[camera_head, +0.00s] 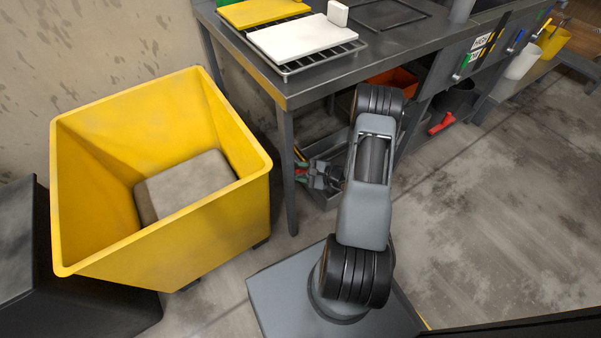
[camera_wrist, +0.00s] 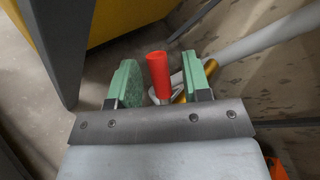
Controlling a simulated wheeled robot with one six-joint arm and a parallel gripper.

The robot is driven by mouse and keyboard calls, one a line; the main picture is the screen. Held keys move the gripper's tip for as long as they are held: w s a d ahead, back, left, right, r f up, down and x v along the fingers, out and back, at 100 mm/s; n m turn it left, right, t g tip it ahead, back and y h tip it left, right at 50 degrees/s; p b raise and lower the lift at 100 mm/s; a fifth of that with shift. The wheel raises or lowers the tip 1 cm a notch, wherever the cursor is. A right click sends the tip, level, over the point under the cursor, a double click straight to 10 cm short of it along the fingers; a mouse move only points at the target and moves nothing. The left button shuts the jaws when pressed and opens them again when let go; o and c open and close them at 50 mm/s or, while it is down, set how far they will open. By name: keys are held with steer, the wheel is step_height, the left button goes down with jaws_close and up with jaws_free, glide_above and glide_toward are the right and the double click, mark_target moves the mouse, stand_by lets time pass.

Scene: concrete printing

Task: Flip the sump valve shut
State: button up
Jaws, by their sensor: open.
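The sump valve's red lever handle (camera_wrist: 157,70) stands upright in the wrist view, between the two green finger pads of my gripper (camera_wrist: 161,84). Gaps show on both sides of the handle, so the jaws are open around it and not clamped. The valve's brass body (camera_wrist: 210,66) shows behind the right finger, on a pale pipe (camera_wrist: 262,42) running to the upper right. The lever's lower end is partly hidden by my gripper. In the head view my gripper (camera_head: 303,169) is low under the workbench, beside its front leg, with a bit of red at its tips.
A yellow cart (camera_head: 185,240) with a grey block (camera_head: 186,184) inside stands left of the workbench (camera_head: 330,65). The bench leg (camera_head: 287,165) is close to my gripper. An orange bin (camera_head: 395,82) and a red-handled item (camera_head: 442,123) are under the bench. Floor at right is clear.

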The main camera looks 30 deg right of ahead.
steer(key=shift+w+a+f, duration=0.15)
steer(key=shift+w+a, duration=0.15)
steer(key=shift+c, duration=0.4)
jaws_close()
steer(key=shift+d, duration=0.1)
